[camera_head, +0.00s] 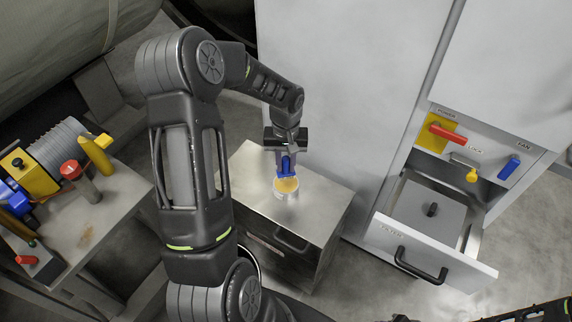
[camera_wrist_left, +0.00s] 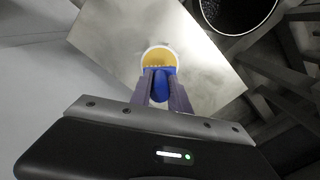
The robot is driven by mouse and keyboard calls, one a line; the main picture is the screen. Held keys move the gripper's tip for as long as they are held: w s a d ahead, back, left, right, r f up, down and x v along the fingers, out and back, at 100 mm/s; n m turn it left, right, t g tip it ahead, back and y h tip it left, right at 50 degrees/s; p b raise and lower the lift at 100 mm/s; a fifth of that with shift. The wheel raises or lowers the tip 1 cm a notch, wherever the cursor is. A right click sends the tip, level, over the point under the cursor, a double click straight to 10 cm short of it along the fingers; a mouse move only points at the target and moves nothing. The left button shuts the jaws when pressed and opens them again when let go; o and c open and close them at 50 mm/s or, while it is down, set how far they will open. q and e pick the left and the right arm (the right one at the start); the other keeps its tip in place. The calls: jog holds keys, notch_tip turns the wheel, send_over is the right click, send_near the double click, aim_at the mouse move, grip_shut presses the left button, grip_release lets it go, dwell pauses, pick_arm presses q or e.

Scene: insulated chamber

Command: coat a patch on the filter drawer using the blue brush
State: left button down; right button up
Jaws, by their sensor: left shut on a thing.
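My left gripper (camera_head: 286,160) points down and is shut on the blue brush (camera_head: 286,168). The brush's yellow bristle end is at the mouth of a small pale cup (camera_head: 285,195) on a metal cabinet top. In the left wrist view, the gripper (camera_wrist_left: 162,92) holds the blue brush (camera_wrist_left: 162,82) with yellow at the round cup (camera_wrist_left: 146,56). I cannot tell how deep the bristles are. The filter drawer (camera_head: 385,235) is pulled open at the right, with a black front handle and a grey lidded part inside. My right gripper does not show.
The metal cabinet (camera_head: 250,205) stands against a pale wall. Above the drawer is a panel with a red handle (camera_head: 452,136), a yellow knob and a blue switch (camera_head: 509,167). A cluttered bench (camera_head: 110,205) stands at the left. Grey floor lies between cabinet and drawer.

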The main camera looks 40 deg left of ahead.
aim_at(284, 161)
pick_arm(q)
jog(key=shift+r+p, duration=1.1)
jog(key=shift+r, duration=0.9)
jog(key=shift+s+r+m, duration=0.1)
jog(key=shift+s+m, duration=0.2)
jog(key=shift+s, duration=0.15)
jog(key=w+d+r+m, duration=0.3)
jog(key=w+d+r, duration=0.1)
jog(key=d, duration=0.5)
jog(key=w+d+r+m, duration=0.3)
jog(key=d+r, duration=0.4)
jog(key=d, duration=0.2)
jog(key=shift+w+d+r+m, duration=0.3)
jog(key=shift+w+d, duration=0.1)
